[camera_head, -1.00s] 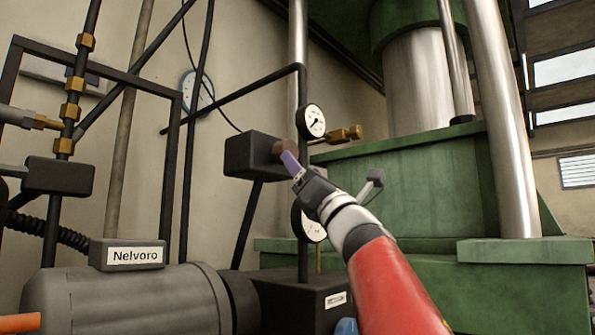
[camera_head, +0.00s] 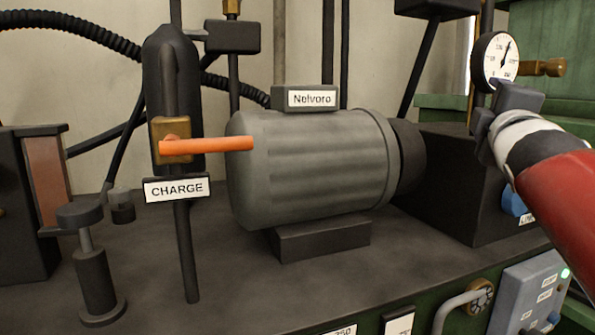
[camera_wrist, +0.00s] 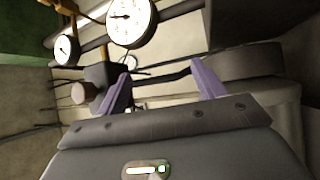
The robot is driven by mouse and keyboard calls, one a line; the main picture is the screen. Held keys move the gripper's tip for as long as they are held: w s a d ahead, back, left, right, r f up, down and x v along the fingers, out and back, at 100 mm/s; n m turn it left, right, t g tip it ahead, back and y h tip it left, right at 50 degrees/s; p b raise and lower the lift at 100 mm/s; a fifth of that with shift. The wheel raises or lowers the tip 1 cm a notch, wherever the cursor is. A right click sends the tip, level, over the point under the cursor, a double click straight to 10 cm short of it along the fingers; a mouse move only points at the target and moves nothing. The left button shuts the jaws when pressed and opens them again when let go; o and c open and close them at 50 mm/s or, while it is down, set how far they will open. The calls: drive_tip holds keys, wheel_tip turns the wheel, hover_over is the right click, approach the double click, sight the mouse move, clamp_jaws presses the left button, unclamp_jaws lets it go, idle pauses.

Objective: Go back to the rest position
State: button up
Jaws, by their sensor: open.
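My gripper (camera_wrist: 161,72) is open, its two purple fingers apart with nothing between them in the wrist view. In the head view my arm comes in from the right edge, and the dark gripper body (camera_head: 508,103) is in front of the lower part of a pressure gauge (camera_head: 496,58). In the wrist view a black box with a brown round knob (camera_wrist: 78,93) lies beyond the left finger. Whether anything touches the gripper cannot be told from the head view, but the wrist view shows no contact.
A grey motor (camera_head: 310,165) labelled Nelvoro stands mid-bench. An orange lever (camera_head: 207,145) above a CHARGE sign (camera_head: 177,189) sticks out at left. A short black post (camera_head: 95,275) stands front left. A control panel (camera_head: 535,295) is at lower right.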

drive_tip(key=s+a+f+m+g+y, duration=0.1)
drive_tip(key=s+a+f+m+g, duration=0.2)
drive_tip(key=f, duration=0.5)
drive_tip(key=s+a+f+m+g+y, duration=0.2)
drive_tip(key=a+f+m, duration=0.1)
drive_tip(key=f, duration=0.5)
drive_tip(key=s+a+f+m+g+y, duration=0.1)
drive_tip(key=s+a+f+m+g, duration=0.2)
drive_tip(key=f, duration=0.5)
drive_tip(key=s+a+f+m+g+y+p, duration=0.1)
drive_tip(key=s+a+f+m+g+y, duration=0.1)
drive_tip(key=s+a+f+m+g, duration=0.2)
drive_tip(key=s+a+f+g, duration=0.1)
drive_tip(key=s+a+f, duration=0.2)
drive_tip(key=s+f, duration=0.5)
wheel_tip(320, 180, down, 3)
drive_tip(key=shift+s+a+f+g, duration=0.2)
drive_tip(key=shift+s+a+g, duration=0.1)
drive_tip(key=shift+s+g, duration=0.1)
drive_tip(key=shift+w, duration=0.1)
